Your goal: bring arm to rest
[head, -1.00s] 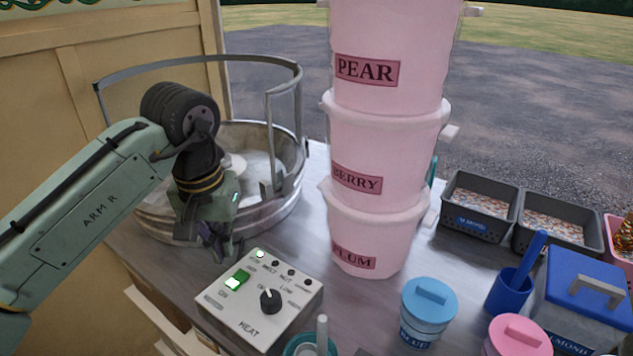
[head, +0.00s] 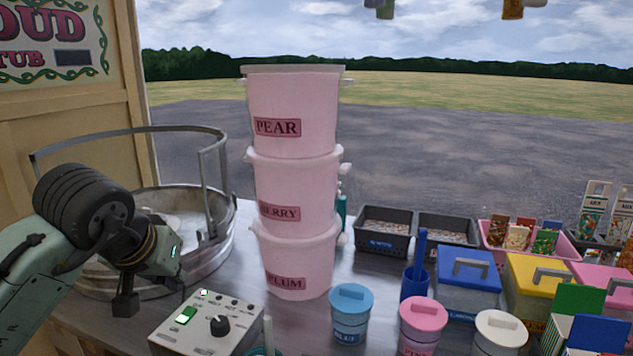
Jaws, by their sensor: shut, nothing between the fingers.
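My gripper (head: 125,304) is at the left in the head view, shut and empty. It hangs in front of the metal candyfloss tub (head: 215,262), to the left of the white heat control box (head: 205,330). My arm comes in from the left edge with its wrist bent over. The tub's near side is partly hidden behind my arm. The gripper looks clear of the control box; whether it touches the tub rim cannot be told.
A stack of pink tubs (head: 295,190) stands right of the candyfloss tub.

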